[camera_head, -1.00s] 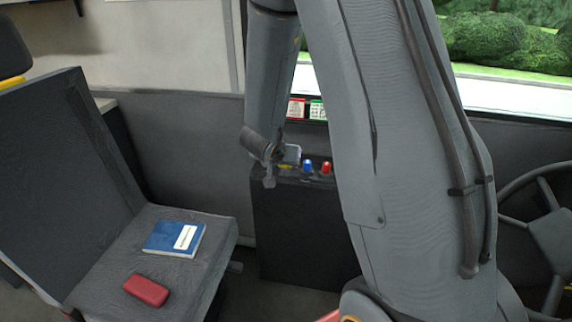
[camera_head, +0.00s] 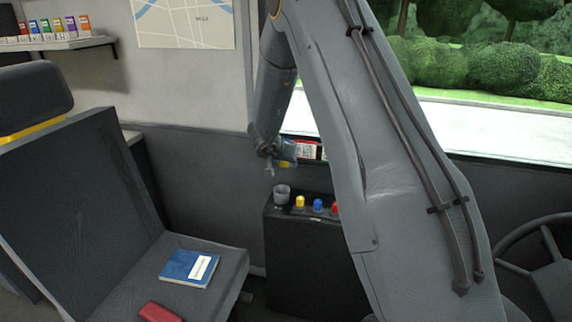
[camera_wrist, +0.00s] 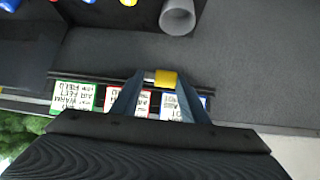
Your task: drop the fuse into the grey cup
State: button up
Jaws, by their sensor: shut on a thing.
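My gripper (camera_head: 282,163) is shut on the fuse, a small piece with a yellow part and a pale end. The fuse (camera_wrist: 165,79) shows between the fingertips in the wrist view. The grey cup (camera_head: 282,197) stands upright at the left end of the black console top. In the head view my gripper is above the cup, apart from it. In the wrist view the cup (camera_wrist: 177,18) is at the top, beyond the fingertips and slightly right. The inside of the cup is mostly hidden.
Yellow, blue (camera_head: 318,205) and red knobs stand right of the cup on the console (camera_head: 300,240). Labelled cards (camera_head: 306,149) stand behind, under the window. A seat at the left holds a blue book (camera_head: 189,267) and a red case (camera_head: 160,312). My arm hides the console's right side.

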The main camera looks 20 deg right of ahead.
jog(key=shift+f+b, duration=2.55)
jog(key=shift+b, duration=1.1)
jog(key=o, duration=1.2)
jog(key=shift+p+v, duration=0.7)
jog(key=shift+v, duration=3.2)
